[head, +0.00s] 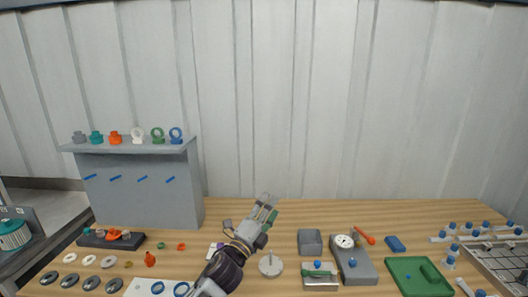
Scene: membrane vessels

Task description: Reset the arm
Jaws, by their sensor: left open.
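My left gripper (267,206) is open and stands above the middle of the wooden table (365,212), its fingers pointing up and away. It holds nothing that I can see. My left arm (225,268) comes in from the bottom of the view and hides part of the table behind it. My right arm and gripper are not in view.
A grey shelf stand (140,190) with coloured rings and fittings on top is at the left. A round metal piece (271,267), a grey box (310,242), a gauge unit (357,267), a green tray (400,268) and a rack (505,262) fill the right.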

